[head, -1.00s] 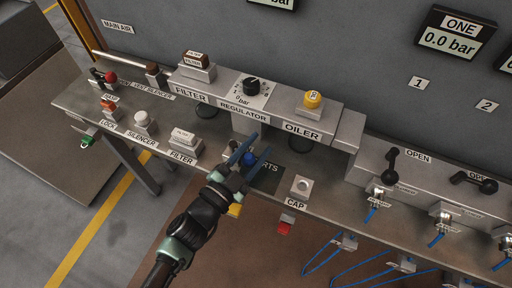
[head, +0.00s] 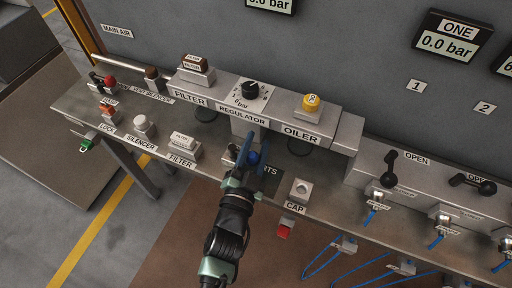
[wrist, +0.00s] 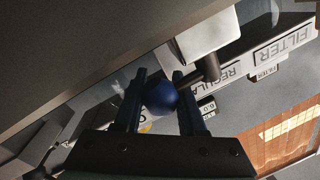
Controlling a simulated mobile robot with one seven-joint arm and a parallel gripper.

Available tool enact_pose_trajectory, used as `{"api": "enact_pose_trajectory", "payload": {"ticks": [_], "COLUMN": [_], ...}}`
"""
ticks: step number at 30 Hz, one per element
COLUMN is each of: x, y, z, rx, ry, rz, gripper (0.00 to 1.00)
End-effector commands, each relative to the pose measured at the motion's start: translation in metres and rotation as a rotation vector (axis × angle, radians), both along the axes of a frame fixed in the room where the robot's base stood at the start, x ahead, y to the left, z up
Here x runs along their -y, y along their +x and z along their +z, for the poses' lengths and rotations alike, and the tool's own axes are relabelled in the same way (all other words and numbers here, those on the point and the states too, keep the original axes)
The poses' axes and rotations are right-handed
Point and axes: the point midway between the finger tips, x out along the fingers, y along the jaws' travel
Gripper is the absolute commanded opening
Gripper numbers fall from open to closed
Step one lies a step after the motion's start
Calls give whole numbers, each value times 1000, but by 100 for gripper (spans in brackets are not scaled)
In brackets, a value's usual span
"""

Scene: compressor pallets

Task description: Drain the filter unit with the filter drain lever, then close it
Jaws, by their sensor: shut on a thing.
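The filter unit (head: 190,97) is the left end of the grey block row, with a dark bowl under it in the head view. My gripper (head: 252,152) is below the regulator, to the right of the filter. Its two dark fingers are shut on a blue ball knob (head: 252,158). In the wrist view the blue ball knob (wrist: 160,94) sits between the fingers of my gripper (wrist: 160,88). A dark cylinder (wrist: 208,68) stands beside the right finger.
The regulator dial (head: 250,90) and yellow oiler cap (head: 311,102) are above the gripper. On the shelf are a white filter block (head: 182,141), a silencer (head: 141,122) and a cap holder (head: 300,188). Black valve handles (head: 390,167) are at the right.

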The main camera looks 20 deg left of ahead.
Motion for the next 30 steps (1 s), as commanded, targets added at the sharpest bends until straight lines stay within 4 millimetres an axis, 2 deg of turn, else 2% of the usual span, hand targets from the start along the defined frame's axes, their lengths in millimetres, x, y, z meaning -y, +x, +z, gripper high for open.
{"api": "enact_pose_trajectory", "payload": {"ticks": [1, 17, 18, 21, 22, 30], "x": [-2, -3, -3, -3, -4, -3], "y": [-1, 2, 2, 2, 2, 2], "z": [-11, -8, -8, -8, -7, -5], "rx": [-22, -24, -24, -23, -23, -16], "ry": [-3, 0, 0, 0, 0, 1], "rz": [18, 46, 46, 47, 48, 46], "gripper": [0, 0, 47, 65, 68, 68]}}
